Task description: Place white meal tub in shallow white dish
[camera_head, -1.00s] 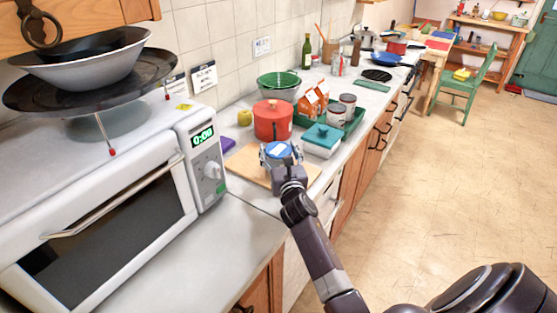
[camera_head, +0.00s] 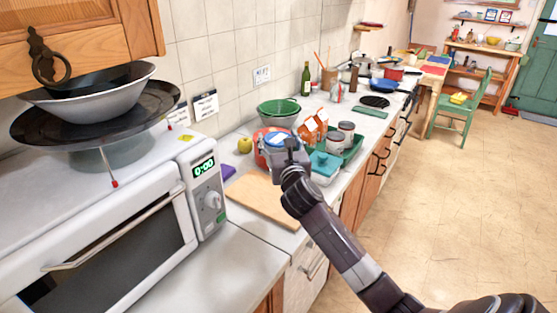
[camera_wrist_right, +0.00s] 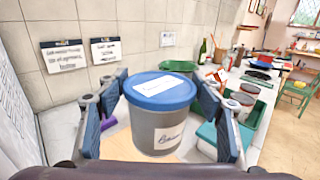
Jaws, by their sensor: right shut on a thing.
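The meal tub shows in the right wrist view (camera_wrist_right: 160,125) with a pale grey body, dark lettering and a blue lid with a white label. My right gripper (camera_head: 284,156) is shut around the tub, with a finger on each side, and holds it upright above the wooden board. In the head view mostly the tub's blue lid (camera_head: 276,138) shows. No dish is plainly recognisable as the shallow white one. A pale bowl (camera_head: 95,101) with a dark bowl in it stands on a dark round plate above the microwave. My left gripper is not in view.
The wooden board (camera_head: 262,202) lies bare on the counter. The red pot (camera_head: 262,150), teal-lidded box (camera_head: 325,166), green tray (camera_head: 354,148) with cans, and yellow apple (camera_head: 244,144) crowd around the held tub. The microwave (camera_head: 120,240) stands left. The front counter is clear.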

